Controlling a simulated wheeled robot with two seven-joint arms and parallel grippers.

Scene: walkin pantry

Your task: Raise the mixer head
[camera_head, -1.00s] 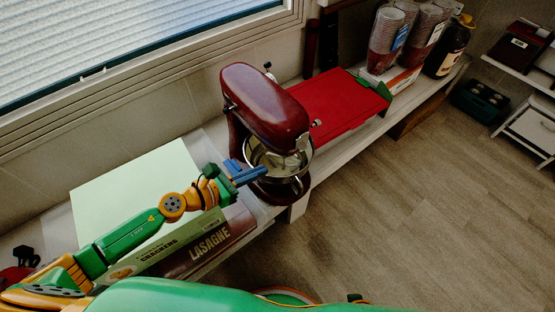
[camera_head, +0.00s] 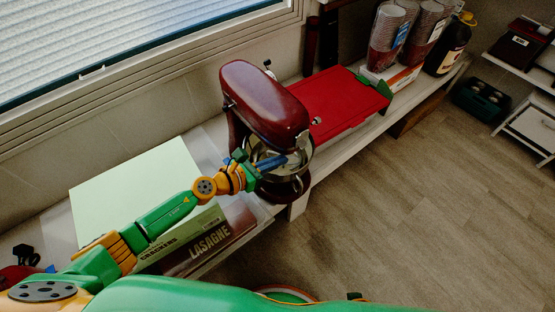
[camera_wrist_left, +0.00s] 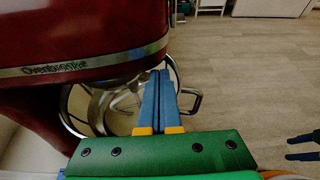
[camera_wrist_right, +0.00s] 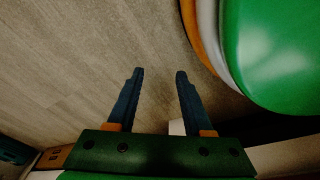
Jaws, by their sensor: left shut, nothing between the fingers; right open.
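The dark red stand mixer (camera_head: 262,105) stands on the white shelf by the window. Its head is slightly tilted up, with a gap between the head and the steel bowl (camera_head: 295,165). In the left wrist view the mixer head (camera_wrist_left: 80,40) fills the upper left, with the bowl (camera_wrist_left: 95,110) below it. My left gripper (camera_head: 285,162) is shut and empty. Its blue fingers (camera_wrist_left: 157,95) reach over the bowl, just under the head's front end; I cannot tell whether they touch it. My right gripper (camera_wrist_right: 158,75) is open and empty above the wood floor.
A pale green crackers box (camera_head: 140,190) and a lasagne box (camera_head: 210,243) lie left of the mixer. A red case (camera_head: 340,100) lies to its right, then stacked cups (camera_head: 385,40) and a dark bottle (camera_head: 447,48).

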